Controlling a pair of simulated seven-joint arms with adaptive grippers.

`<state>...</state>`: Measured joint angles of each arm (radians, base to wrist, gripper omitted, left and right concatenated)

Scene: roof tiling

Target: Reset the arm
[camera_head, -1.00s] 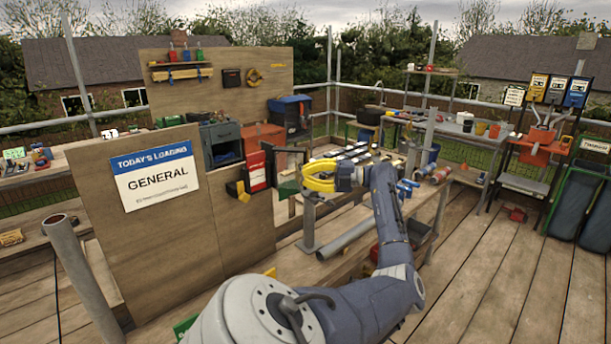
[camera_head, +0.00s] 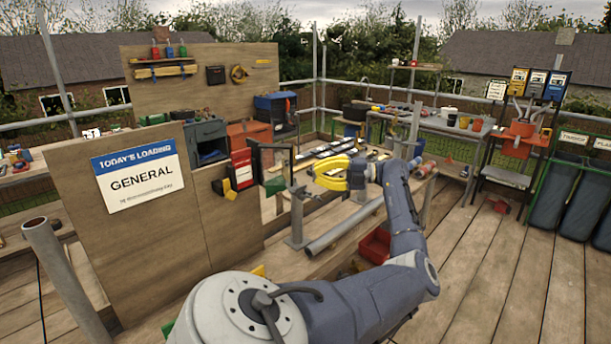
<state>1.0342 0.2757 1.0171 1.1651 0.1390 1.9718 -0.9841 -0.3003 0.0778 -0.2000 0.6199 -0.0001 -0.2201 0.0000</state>
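My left arm (camera_head: 365,300) comes in from the bottom of the head view and reaches up and away over the deck. Its gripper (camera_head: 322,172), with yellow fingers, points left above the workbench area. A gap shows between the two fingers, and I see nothing held between them. The gripper appears in front of the bench items, just right of a dark upright frame (camera_head: 252,160); I cannot tell its exact distance from them. My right gripper is not in view.
A plywood board with a "GENERAL" loading sign (camera_head: 138,178) stands at left. A grey pipe (camera_head: 345,225) and a red bin (camera_head: 375,246) lie near my arm. A grey side table (camera_head: 440,122) stands behind. Open wooden decking (camera_head: 490,270) is at right.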

